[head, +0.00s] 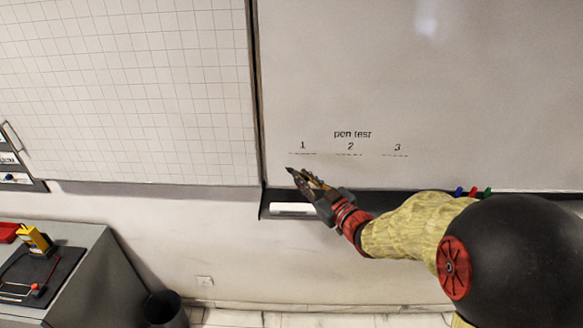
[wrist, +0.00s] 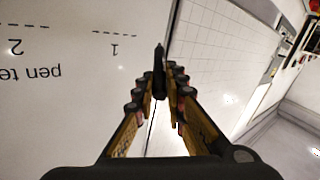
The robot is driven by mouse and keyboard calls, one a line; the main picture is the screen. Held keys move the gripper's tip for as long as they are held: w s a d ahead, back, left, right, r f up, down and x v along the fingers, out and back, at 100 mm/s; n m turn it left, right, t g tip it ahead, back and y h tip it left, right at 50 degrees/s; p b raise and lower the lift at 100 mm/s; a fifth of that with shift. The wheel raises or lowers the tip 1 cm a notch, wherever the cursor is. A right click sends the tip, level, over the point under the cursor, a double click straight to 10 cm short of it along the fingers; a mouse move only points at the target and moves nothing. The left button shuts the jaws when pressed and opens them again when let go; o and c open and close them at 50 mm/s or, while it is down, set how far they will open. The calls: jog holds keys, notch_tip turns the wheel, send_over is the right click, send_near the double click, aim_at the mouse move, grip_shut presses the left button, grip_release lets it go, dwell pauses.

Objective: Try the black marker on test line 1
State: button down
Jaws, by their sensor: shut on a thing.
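My gripper (head: 310,184) is shut on the black marker (head: 291,171), whose dark tip points up and left just below test line 1 (head: 302,153) in the head view. In the wrist view the marker (wrist: 159,72) stands out from between the fingertips of my gripper (wrist: 160,92). Line 1 (wrist: 114,34) shows there to the left of the marker tip, upside down. The line looks like a bare dashed line with no ink stroke on it. I cannot tell whether the tip touches the whiteboard (head: 470,90).
Lines 2 (head: 349,154) and 3 (head: 395,155) lie to the right under "pen test". A tray (head: 266,207) below the board holds a white eraser-like block (head: 292,209) and several coloured markers (head: 473,191). A grey cabinet (head: 85,270) and dark bin (head: 165,309) stand lower left.

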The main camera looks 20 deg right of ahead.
jog(key=shift+w+r, duration=0.15)
jog(key=shift+w, duration=0.3)
jog(key=shift+w+d+p, duration=0.1)
jog(key=shift+w+d, duration=0.2)
jog(key=shift+w, duration=0.55)
jog(key=shift+w+d+p, duration=0.15)
jog(key=shift+w+d, duration=0.15)
jog(key=shift+w, duration=0.5)
jog(key=shift+w+d+p, duration=0.1)
jog(key=shift+w+d, duration=0.2)
jog(key=shift+w, duration=0.55)
jog(key=shift+w+d, duration=0.25)
jog(key=shift+w, duration=0.55)
jog(key=shift+d, duration=0.1)
jog(key=shift+s+d, duration=1.7)
jog(key=shift+d, duration=3.45)
jog(key=w+a+b, duration=0.3)
jog(key=a, duration=0.7)
jog(key=shift+w+a+b, duration=0.25)
jog(key=shift+b, duration=0.05)
jog(key=shift+s+a+b, duration=0.15)
jog(key=shift+s+a, duration=0.15)
jog(key=shift+s, duration=0.65)
jog(key=shift+s+a+b, duration=0.15)
jog(key=shift+s+a, duration=0.15)
jog(key=shift+s, duration=0.65)
jog(key=shift+s+a+b, duration=0.15)
jog(key=shift+s+a, duration=0.15)
jog(key=shift+s, duration=0.65)
